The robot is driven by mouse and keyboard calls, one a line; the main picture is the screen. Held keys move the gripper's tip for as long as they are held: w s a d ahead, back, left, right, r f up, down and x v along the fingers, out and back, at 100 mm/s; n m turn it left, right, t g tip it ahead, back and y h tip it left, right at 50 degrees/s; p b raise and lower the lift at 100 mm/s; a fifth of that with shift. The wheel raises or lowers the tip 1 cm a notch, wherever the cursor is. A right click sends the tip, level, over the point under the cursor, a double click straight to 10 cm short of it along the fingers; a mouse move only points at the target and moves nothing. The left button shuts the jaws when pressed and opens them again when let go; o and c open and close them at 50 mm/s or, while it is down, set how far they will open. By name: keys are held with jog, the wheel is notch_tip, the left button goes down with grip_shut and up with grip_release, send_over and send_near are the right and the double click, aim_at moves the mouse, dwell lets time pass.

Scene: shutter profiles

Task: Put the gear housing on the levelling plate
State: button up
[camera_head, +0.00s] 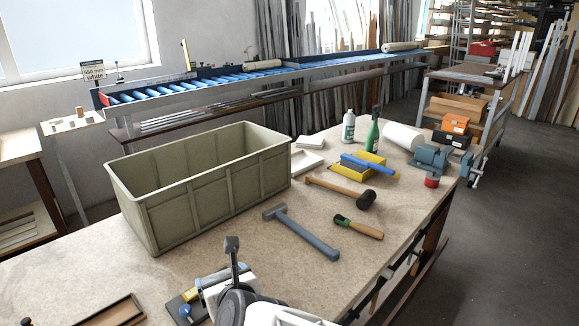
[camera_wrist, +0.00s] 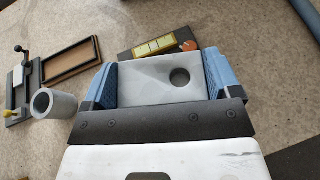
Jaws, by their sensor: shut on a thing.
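The gear housing (camera_wrist: 150,82), a light grey block with a round dark hole, is held between the blue finger pads of my gripper (camera_wrist: 159,74) in the wrist view. A dark plate with a yellow strip (camera_wrist: 140,50), likely the levelling plate, shows just beyond the housing, partly hidden by it. Whether the housing touches the plate cannot be told.
A brown-rimmed tray (camera_wrist: 72,62), a grey hollow cylinder (camera_wrist: 53,104) and a lever fixture (camera_wrist: 24,78) lie left in the wrist view.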

jog(key=w+d+r+m+h, duration=0.1)
jog(key=w+d, duration=0.2)
jog(key=w, duration=0.6)
jog(key=w+d+r+m+t+h, duration=0.1)
jog(key=w+d+r, duration=0.15)
jog(key=w, duration=0.55)
jog(key=w+d+r+m+h, duration=0.1)
jog(key=w+d, duration=0.2)
jog(key=w, duration=0.6)
jog(key=w+d+m+h, duration=0.1)
jog(key=w+d, duration=0.8)
jog(key=d, duration=0.2)
jog(key=w+d+m+t+h, duration=0.1)
jog(key=w+d+m+h, duration=0.1)
jog(key=w+d, duration=0.7)
jog(key=d, duration=0.3)
jog(key=shift+w+d+h, duration=0.2)
jog(key=shift+w+h, duration=0.1)
jog(key=shift+w, duration=0.1)
jog(key=shift+a+f, duration=0.1)
jog(key=shift+f, duration=0.1)
